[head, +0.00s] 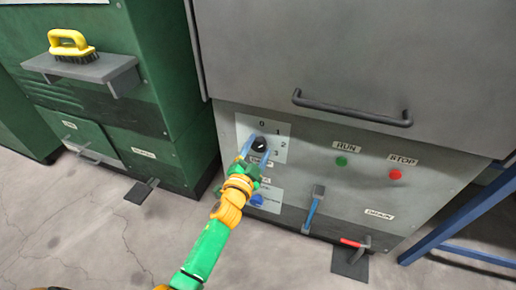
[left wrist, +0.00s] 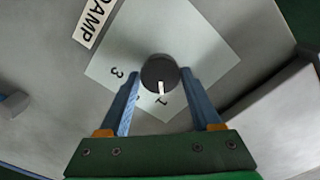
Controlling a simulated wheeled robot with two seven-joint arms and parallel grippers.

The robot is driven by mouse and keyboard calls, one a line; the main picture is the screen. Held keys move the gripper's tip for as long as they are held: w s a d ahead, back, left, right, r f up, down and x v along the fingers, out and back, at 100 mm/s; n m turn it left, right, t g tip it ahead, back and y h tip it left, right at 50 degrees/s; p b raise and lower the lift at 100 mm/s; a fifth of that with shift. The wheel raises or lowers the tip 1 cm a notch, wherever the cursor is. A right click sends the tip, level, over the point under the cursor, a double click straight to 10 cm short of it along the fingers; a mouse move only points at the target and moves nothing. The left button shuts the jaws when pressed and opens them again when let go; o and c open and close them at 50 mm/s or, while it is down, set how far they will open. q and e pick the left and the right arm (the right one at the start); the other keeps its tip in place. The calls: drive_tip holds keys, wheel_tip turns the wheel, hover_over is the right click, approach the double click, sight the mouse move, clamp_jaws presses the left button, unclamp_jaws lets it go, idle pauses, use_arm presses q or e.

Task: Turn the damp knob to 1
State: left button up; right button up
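The damp knob (head: 259,143) is a round black dial with a white pointer line on a pale plate (head: 273,131) numbered 0 to 3, on the grey machine's front. In the left wrist view the knob (left wrist: 157,72) has its pointer toward the 1. The DAMP label (left wrist: 95,22) is beside the plate. My left gripper (head: 250,147) reaches the knob from below. In the wrist view its blue fingers (left wrist: 159,78) stand open, one on each side of the knob, with thin gaps; I cannot tell whether either touches. The 0 is hidden there. My right gripper is not in view.
A green RUN button (head: 341,161), a red STOP button (head: 395,174), a blue-handled lever (head: 313,208) and a red-handled drain lever (head: 354,243) lie right of the knob. A dark handle bar (head: 350,110) juts out above. A green machine (head: 150,80) stands at left.

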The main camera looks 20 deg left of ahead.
use_arm(q)
drive_tip(key=shift+o, duration=1.3)
drive_tip(key=shift+s, duration=0.25)
drive_tip(key=s+p, duration=0.1)
drive_tip(key=s, duration=0.5)
drive_tip(key=shift+s+p, duration=0.3)
drive_tip(key=shift+s, duration=0.05)
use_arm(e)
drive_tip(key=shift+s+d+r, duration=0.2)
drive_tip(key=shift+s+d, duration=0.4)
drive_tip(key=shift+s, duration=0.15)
use_arm(q)
drive_tip(key=shift+a, duration=0.1)
